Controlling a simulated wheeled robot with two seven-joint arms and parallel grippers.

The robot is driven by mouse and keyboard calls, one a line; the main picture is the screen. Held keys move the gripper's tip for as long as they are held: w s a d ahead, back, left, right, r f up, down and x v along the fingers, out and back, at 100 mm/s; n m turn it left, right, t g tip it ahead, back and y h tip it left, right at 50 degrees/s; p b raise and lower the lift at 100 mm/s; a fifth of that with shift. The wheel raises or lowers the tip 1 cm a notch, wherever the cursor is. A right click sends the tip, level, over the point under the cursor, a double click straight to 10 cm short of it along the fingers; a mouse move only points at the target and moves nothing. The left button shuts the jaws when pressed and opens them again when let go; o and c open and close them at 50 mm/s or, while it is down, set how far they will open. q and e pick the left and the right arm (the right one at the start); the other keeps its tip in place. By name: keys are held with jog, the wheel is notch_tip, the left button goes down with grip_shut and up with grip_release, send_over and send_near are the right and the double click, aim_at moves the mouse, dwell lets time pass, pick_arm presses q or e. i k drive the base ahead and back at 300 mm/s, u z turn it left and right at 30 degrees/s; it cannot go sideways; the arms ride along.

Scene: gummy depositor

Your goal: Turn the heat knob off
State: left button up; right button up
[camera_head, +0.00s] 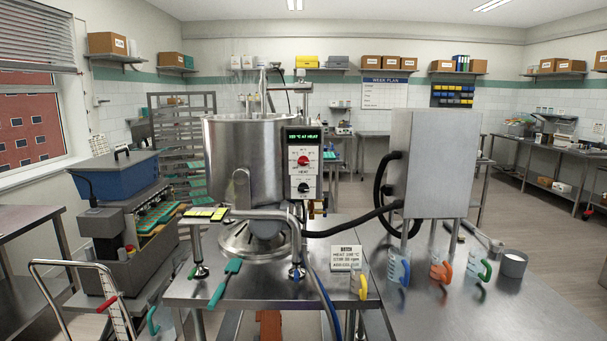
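The exact pointer angle is too small to tell. A black knob (304,187) sits lower on the same box. A dark display (304,135) with green text, a temperature in °C, is above the red knob. Neither of my grippers shows in this view, and nothing touches the knobs.
A steel table (205,290) in front holds a teal spatula (224,283), a text card (346,258) and a yellow-handled jug (359,287). A large grey cabinet (431,165) with a black hose stands right of the kettle. Jugs with blue, orange and green handles stand below it.

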aim_at(302, 161)
jog(key=u, duration=0.95)
jog(key=i, duration=1.1)
jog(key=z, duration=0.3)
